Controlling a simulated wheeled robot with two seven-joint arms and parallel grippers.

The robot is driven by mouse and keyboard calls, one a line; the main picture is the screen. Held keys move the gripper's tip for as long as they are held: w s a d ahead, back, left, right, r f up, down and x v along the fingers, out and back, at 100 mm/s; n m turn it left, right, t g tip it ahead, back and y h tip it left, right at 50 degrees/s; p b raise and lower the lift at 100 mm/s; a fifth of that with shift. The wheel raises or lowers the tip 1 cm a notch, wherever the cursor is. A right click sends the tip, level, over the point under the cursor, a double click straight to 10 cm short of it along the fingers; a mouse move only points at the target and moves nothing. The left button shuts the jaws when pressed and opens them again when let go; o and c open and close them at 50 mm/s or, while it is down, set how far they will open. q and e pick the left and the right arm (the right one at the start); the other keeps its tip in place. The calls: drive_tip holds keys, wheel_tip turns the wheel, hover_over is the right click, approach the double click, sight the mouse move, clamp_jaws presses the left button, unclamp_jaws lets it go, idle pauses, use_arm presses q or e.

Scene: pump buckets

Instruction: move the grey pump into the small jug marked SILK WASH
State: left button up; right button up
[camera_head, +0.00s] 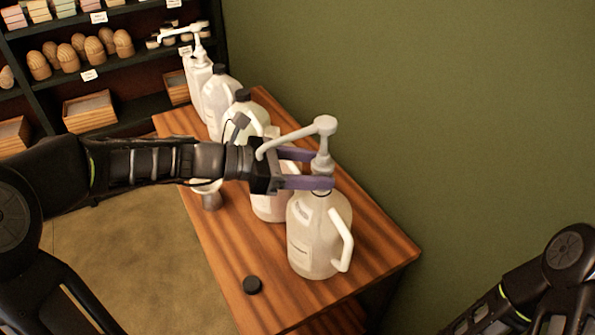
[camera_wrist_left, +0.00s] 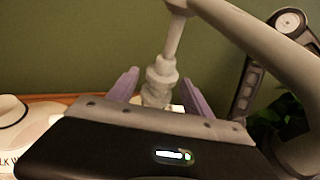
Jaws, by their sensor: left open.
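The grey pump (camera_head: 323,150) stands upright in the mouth of the large translucent jug (camera_head: 312,245) at the front of the table, its spout pointing left. My left gripper (camera_head: 324,169) is open, with its purple fingers on either side of the pump's collar. In the left wrist view the pump's collar (camera_wrist_left: 158,80) shows between the spread fingers; contact cannot be told. A smaller white jug (camera_head: 268,208) stands behind the gripper, partly hidden by it. In the left wrist view a white jug (camera_wrist_left: 22,125) at the left edge shows part of a label, "LK W". My right gripper is out of view.
A black cap (camera_head: 252,285) lies near the table's left edge. A grey cup-like object (camera_head: 210,196) stands beside the arm. Capped jugs (camera_head: 221,97) and a white pump bottle (camera_head: 197,75) stand farther back. A green wall rises at the right.

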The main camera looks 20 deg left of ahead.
use_arm(q)
drive_tip(key=shift+x, duration=0.9)
clamp_jaws()
idle(0.6)
